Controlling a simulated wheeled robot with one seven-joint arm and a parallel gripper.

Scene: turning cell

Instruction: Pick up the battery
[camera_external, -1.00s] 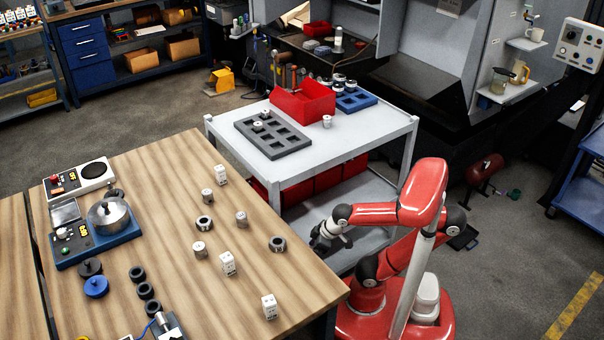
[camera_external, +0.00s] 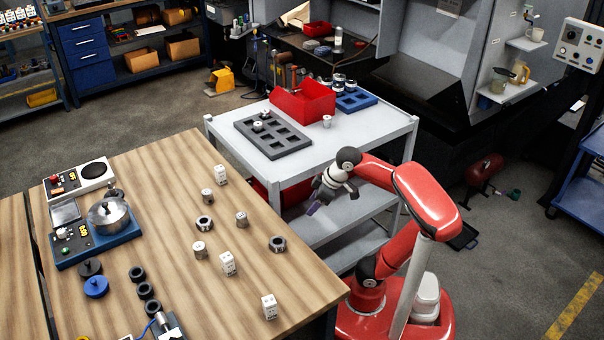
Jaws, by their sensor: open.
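My gripper (camera_external: 315,204) hangs in front of the grey cart (camera_external: 345,145), below its top and to the right of the wooden table (camera_external: 165,215). It points down and to the left, with its jaws open. A small purplish part shows at its tip; I cannot tell if it is a finger. I cannot make out a battery for certain. Small pale cylinders and blocks stand on the table, among them a cylinder (camera_external: 200,249) and a block (camera_external: 269,306). Their markings are too small to read.
The cart carries a dark grey tray (camera_external: 292,145) with square pockets, a red bin (camera_external: 303,102), a blue tray (camera_external: 355,102) and a small pale cylinder (camera_external: 327,121). Dark rings (camera_external: 278,243) lie on the table.

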